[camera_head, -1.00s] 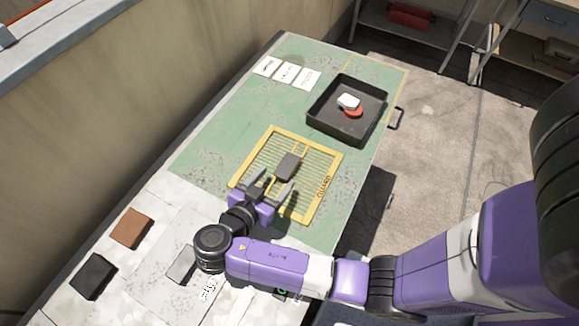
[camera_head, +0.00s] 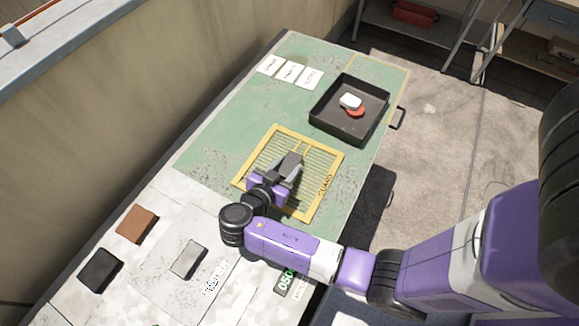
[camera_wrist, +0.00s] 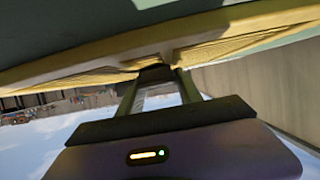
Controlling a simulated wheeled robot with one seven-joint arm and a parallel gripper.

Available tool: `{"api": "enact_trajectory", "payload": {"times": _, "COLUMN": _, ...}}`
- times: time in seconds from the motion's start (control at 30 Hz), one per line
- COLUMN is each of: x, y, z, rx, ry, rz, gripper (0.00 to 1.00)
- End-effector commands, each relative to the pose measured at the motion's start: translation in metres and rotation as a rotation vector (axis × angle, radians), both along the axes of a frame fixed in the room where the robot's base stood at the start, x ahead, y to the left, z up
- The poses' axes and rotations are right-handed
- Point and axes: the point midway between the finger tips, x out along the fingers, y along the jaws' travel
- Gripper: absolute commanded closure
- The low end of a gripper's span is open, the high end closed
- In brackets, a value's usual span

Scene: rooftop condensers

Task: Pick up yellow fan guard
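The yellow fan guard (camera_head: 318,200) is a square slatted frame with lettering on its right bar. It lies flat on the green part of the table in the head view. A dark grey block-shaped handle (camera_head: 290,161) stands at its middle. My gripper (camera_head: 282,170) is low over the guard, its fingers reaching to the handle. In the wrist view the guard (camera_wrist: 225,27) fills the upper part. My two fingers (camera_wrist: 158,88) stand apart, with the dark handle (camera_wrist: 155,73) between or just beyond their tips. Contact with the handle cannot be made out.
A black tray (camera_head: 325,128) with a white and a red item stands behind the guard, right. White cards (camera_head: 290,71) lie at the back left. Brown (camera_head: 137,223), black (camera_head: 100,270) and grey (camera_head: 188,259) blocks lie at the front left. A wall runs along the left.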

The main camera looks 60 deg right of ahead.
Motion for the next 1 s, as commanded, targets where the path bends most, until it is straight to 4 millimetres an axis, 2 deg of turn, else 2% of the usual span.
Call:
{"api": "enact_trajectory", "payload": {"times": 0.03, "x": 0.000, "y": 0.000, "z": 0.000, "rx": 0.000, "ry": 0.000, "rz": 0.000, "gripper": 0.82}}
{"api": "enact_trajectory", "payload": {"times": 0.13, "x": 0.000, "y": 0.000, "z": 0.000, "rx": 0.000, "ry": 0.000, "rz": 0.000, "gripper": 1.00}}
{"api": "enact_trajectory", "payload": {"times": 0.47, "x": 0.000, "y": 0.000, "z": 0.001, "rx": -0.002, "ry": -0.001, "rz": 0.001, "gripper": 1.00}}
{"api": "enact_trajectory", "payload": {"times": 0.67, "x": 0.001, "y": 0.000, "z": 0.011, "rx": -0.002, "ry": -0.003, "rz": 0.000, "gripper": 1.00}}
{"api": "enact_trajectory", "payload": {"times": 0.77, "x": 0.001, "y": 0.000, "z": 0.024, "rx": -0.002, "ry": -0.005, "rz": 0.000, "gripper": 1.00}}
{"api": "enact_trajectory", "payload": {"times": 0.87, "x": 0.001, "y": 0.000, "z": 0.045, "rx": -0.002, "ry": -0.008, "rz": -0.001, "gripper": 1.00}}
{"api": "enact_trajectory", "payload": {"times": 1.0, "x": 0.001, "y": 0.000, "z": 0.085, "rx": -0.001, "ry": -0.011, "rz": 0.000, "gripper": 1.00}}
